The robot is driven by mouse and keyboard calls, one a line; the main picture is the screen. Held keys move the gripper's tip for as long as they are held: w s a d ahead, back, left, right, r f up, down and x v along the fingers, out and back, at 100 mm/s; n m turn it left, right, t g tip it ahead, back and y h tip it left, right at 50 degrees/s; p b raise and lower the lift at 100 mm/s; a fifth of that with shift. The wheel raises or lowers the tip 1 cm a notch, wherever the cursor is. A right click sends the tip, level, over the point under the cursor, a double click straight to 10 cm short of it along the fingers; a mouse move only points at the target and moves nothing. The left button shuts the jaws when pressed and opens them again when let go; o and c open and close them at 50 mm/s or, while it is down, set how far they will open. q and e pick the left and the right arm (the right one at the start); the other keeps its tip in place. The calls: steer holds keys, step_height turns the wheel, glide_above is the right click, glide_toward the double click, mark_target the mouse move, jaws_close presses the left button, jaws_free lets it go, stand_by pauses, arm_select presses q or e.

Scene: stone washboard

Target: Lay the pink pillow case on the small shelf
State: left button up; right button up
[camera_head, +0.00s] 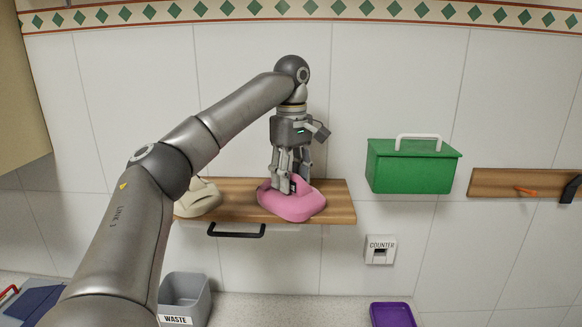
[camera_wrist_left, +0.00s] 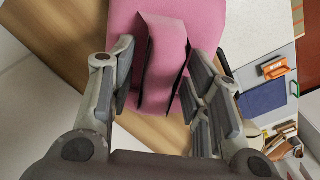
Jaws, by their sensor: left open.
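The pink pillow case (camera_head: 292,207) lies bunched on the wooden small shelf (camera_head: 339,200) on the tiled wall, toward the shelf's right part. My left gripper (camera_head: 291,184) points down at it from above, its fingers at the top of the cloth. In the left wrist view, a raised pink fold (camera_wrist_left: 163,65) stands between the two open fingers (camera_wrist_left: 160,90), with a gap beside it. The wooden shelf surface (camera_wrist_left: 70,45) shows beneath the cloth there. My right gripper is not in view.
A cream cloth-like item (camera_head: 198,198) lies on the shelf's left part. A black bar handle (camera_head: 236,230) is below the shelf. A green box (camera_head: 412,167) hangs to the right. A grey waste bin (camera_head: 185,293) and purple container (camera_head: 392,314) stand lower down.

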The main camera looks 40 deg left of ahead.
mark_target(292, 174)
arm_select(q)
step_height(292, 174, up, 12)
stand_by(0.9)
steer(key=shift+r, duration=0.15)
stand_by(0.5)
